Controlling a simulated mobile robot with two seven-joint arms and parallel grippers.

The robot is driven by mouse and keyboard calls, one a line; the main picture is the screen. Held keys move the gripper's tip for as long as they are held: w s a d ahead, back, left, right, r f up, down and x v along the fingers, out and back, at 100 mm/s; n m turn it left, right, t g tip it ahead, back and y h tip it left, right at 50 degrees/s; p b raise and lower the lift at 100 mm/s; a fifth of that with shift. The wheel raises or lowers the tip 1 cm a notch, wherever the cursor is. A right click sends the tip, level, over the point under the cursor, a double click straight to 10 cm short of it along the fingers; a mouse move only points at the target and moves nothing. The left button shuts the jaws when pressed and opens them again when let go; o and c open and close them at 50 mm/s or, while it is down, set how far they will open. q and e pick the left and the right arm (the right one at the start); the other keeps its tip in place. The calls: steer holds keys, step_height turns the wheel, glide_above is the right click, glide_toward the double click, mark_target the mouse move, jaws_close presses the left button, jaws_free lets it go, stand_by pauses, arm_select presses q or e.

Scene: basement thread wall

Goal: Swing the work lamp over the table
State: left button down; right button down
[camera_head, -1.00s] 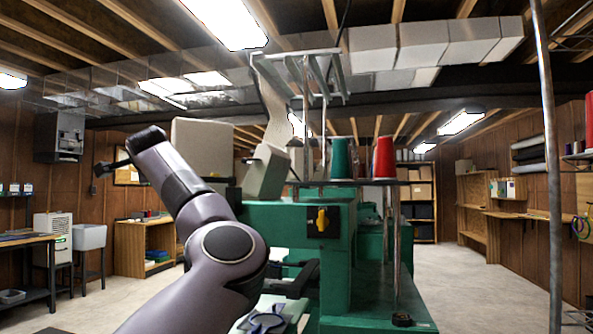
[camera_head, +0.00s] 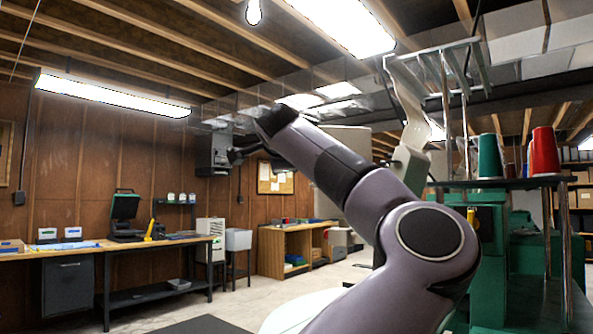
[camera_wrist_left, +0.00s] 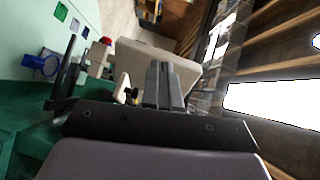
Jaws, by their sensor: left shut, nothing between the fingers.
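I cannot make out a work lamp for certain in either view. A pale beige panel (camera_head: 345,140) stands behind my left arm; in the wrist view a pale panel (camera_wrist_left: 150,58) lies beyond the fingers. A workbench (camera_head: 85,252) stands along the left wall. My right gripper is out of view.
A green machine (camera_head: 525,255) with a shelf of green (camera_head: 489,157) and red (camera_head: 544,152) thread cones stands close on the right. A metal post (camera_head: 566,250) rises beside it. A low wooden cabinet (camera_head: 270,250) stands at the back. Open floor lies between bench and machine.

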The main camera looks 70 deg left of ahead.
arm_select(q)
steer(key=w+d+n+g+y+p, duration=0.1)
steer(key=w+d+n+g+p, duration=0.35)
steer(key=w+d+p, duration=1)
steer(key=s+a+f+p, duration=0.1)
steer(key=a+f, duration=0.1)
steer(key=a, duration=1.2)
steer(key=shift+a+m+g+p, duration=0.2)
steer(key=shift+m+g+p, duration=0.15)
steer(key=shift+p, duration=0.05)
